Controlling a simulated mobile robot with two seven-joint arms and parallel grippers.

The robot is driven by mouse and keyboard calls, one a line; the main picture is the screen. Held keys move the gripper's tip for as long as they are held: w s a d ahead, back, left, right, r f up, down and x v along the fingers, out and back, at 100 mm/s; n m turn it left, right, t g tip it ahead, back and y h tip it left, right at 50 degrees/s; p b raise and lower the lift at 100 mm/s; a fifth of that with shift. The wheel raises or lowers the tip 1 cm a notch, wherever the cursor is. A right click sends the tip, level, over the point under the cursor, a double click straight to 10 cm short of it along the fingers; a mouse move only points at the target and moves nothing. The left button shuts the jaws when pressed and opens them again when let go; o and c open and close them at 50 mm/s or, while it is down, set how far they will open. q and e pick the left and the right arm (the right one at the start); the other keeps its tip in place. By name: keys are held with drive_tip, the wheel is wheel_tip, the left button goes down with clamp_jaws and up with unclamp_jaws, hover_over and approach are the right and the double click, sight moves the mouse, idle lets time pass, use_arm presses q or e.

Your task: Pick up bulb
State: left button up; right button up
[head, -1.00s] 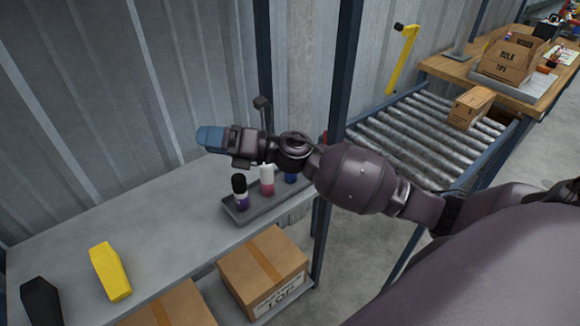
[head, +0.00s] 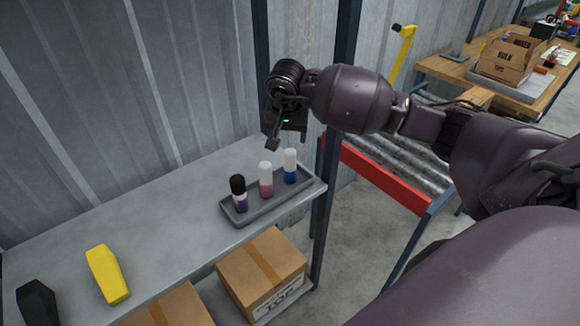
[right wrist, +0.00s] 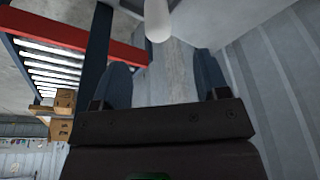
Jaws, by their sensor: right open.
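No thing is plainly a light bulb. Three small upright pieces stand in a grey tray (head: 262,212): a black-topped purple-and-white one (head: 239,193), a white-topped pink one (head: 266,180) and a white-topped blue one (head: 290,167). My right gripper (head: 288,120) is above and behind the blue one, its fingers hidden in the head view. In the right wrist view my right gripper (right wrist: 163,78) is open and empty, fingers spread apart. A white rounded piece (right wrist: 158,22) shows beyond the fingers; I cannot tell which one. My left gripper is not in view.
The grey shelf (head: 165,215) has free room left of the tray. A yellow piece (head: 107,273) and a black piece (head: 38,303) lie at its left. A dark blue post (head: 325,200) stands beside the tray. A red rail (head: 375,178) edges the roller conveyor at right.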

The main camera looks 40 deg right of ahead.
sight(290, 151)
drive_tip(key=x, duration=0.5)
drive_tip(key=shift+d, duration=0.2)
drive_tip(key=shift+d+x, duration=0.2)
drive_tip(key=shift+x, duration=2.7)
drive_tip(key=shift+w, duration=0.15)
drive_tip(key=shift+r, duration=0.1)
drive_tip(key=shift+c, duration=0.5)
drive_tip(key=c, duration=0.9)
